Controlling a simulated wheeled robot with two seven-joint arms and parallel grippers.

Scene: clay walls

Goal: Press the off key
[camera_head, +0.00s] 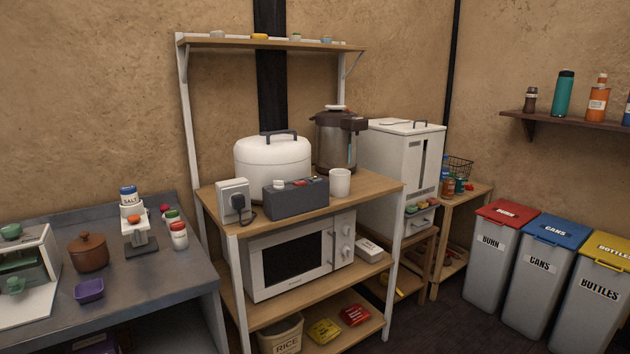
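A dark grey box (297,199) sits at the front of the wooden shelf top, with small keys or knobs on its upper face, one of them reddish. The key labels are too small to read, so I cannot tell which one is the off key. A white wall-type socket unit (233,199) with a black plug stands just left of the box. Neither of my grippers is in view.
A white rounded cooker (272,157) and a dark dispenser pot (337,138) stand behind the box, and a white mug (340,182) is close on its right. A microwave (297,255) is below. Dark floor lies before the bins (491,262).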

